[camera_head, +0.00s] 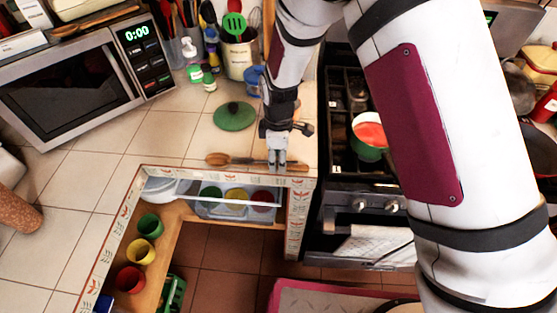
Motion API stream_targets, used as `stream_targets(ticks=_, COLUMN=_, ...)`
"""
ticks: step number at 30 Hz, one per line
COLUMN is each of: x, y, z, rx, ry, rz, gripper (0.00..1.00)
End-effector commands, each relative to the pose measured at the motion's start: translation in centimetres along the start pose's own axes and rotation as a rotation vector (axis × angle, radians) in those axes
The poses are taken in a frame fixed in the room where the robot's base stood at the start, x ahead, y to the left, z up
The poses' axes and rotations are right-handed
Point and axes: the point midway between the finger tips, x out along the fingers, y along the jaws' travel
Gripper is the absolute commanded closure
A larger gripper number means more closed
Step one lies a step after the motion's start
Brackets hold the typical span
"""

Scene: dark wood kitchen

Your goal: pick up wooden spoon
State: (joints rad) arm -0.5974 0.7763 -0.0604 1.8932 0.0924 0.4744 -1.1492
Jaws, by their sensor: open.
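The wooden spoon (218,159) lies on the tiled counter near its front edge, with its bowl to the left and its handle running right. My gripper (278,164) is open and points down at the handle's right part. The fingers hide part of the handle there. I cannot tell whether the fingers touch the spoon or stand on both sides of it.
A green lid (235,116) lies behind the spoon. A utensil holder (240,58), bottles and a microwave (80,82) stand at the back. A stove with a red-filled pot (369,136) is on the right. Coloured cups (149,225) sit on a lower shelf.

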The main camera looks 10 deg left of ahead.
Motion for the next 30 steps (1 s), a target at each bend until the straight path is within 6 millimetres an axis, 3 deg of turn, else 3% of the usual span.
stream_targets(ticks=9, x=-6.6, y=0.0, z=-0.1, rx=0.0, ry=0.003, rz=0.003, gripper=0.6)
stream_targets(ticks=15, x=-9.3, y=0.0, z=0.0, rx=0.001, ry=0.002, rz=0.002, gripper=0.6)
stream_targets(ticks=30, x=-10.2, y=-0.1, z=-0.1, rx=0.0, ry=0.0, rz=0.0, gripper=0.59)
